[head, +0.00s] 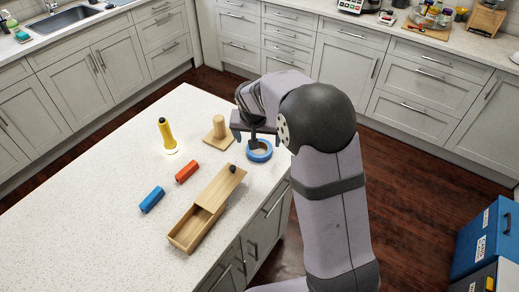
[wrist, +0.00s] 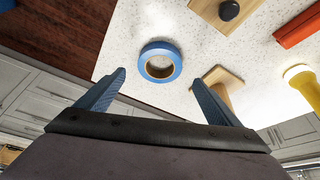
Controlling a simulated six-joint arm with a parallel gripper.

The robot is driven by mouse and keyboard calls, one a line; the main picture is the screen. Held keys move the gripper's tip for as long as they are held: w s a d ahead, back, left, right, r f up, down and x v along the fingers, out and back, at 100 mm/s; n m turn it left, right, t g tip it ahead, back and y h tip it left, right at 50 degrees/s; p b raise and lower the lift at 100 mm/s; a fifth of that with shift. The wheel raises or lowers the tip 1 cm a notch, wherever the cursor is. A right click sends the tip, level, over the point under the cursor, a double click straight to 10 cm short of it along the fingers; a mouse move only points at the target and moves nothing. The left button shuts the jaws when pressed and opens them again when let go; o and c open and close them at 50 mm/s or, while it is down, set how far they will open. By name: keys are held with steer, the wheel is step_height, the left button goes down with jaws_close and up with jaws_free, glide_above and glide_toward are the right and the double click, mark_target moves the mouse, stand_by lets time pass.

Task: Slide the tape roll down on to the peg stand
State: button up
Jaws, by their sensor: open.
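The blue tape roll (head: 259,150) lies flat on the white island top near its right edge, its hole facing up. It also shows in the wrist view (wrist: 160,62), ahead of the fingers. The peg stand (head: 219,133) is a wooden peg upright on a square base, just left of the roll; it shows partly behind a finger in the wrist view (wrist: 222,85). My gripper (wrist: 155,90) is open and empty, its two blue-grey fingers wide apart. In the head view it is just above the roll and partly hidden by my arm.
A wooden box with a sliding lid and dark knob (head: 208,207) lies in front. The island's left front is clear.

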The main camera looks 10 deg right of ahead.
steer(key=shift+p+x, duration=1.55)
steer(key=shift+x, duration=1.65)
steer(key=shift+s, duration=0.2)
steer(key=c, duration=1.2)
